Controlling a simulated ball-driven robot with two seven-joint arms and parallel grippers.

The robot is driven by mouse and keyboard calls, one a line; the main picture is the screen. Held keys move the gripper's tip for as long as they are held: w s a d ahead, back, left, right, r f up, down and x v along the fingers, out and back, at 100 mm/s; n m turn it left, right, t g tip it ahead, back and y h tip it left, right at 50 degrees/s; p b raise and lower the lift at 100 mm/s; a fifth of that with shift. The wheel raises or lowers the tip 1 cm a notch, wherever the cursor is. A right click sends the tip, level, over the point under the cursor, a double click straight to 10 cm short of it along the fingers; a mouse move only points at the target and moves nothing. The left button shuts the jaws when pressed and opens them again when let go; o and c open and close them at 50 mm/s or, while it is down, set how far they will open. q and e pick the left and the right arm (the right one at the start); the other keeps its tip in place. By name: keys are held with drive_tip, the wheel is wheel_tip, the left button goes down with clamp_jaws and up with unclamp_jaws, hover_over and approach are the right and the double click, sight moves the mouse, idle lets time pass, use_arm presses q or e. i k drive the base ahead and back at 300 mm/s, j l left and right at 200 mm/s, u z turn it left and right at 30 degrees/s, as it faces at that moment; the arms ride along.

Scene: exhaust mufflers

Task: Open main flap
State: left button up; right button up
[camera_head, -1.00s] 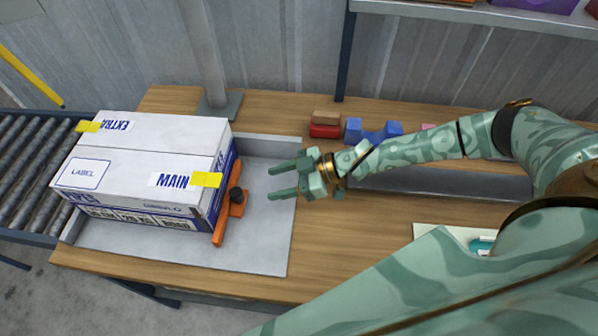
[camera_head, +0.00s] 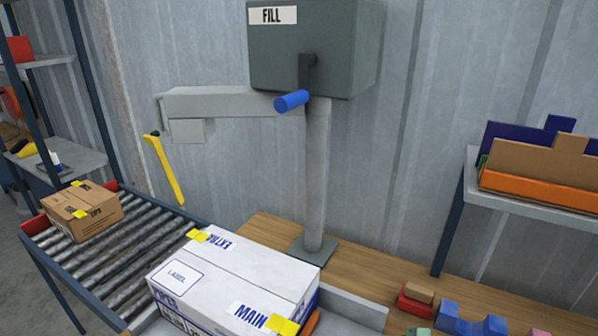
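A closed white box (camera_head: 235,268) with blue print stands at the bottom middle of the head view, its lower part cut off by the frame edge. Its top shows two flaps meeting at a seam. The near flap is marked MAIN (camera_head: 250,315) beside a yellow tab (camera_head: 282,325) at the right edge. The far flap is marked EXTRA (camera_head: 221,242) with another yellow tab (camera_head: 197,235). A LABEL square (camera_head: 183,275) is on the near flap. Both flaps lie flat. Neither of my grippers is in view now.
A grey FILL unit (camera_head: 310,60) with a blue-handled crank sits on a post (camera_head: 316,180) behind the box. A roller conveyor (camera_head: 140,250) at left carries a brown carton (camera_head: 82,210). Red and blue blocks (camera_head: 462,318) lie at lower right. A shelf (camera_head: 535,205) holds coloured boards.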

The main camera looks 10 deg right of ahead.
sight(240, 308)
drive_tip(key=k, duration=1.5)
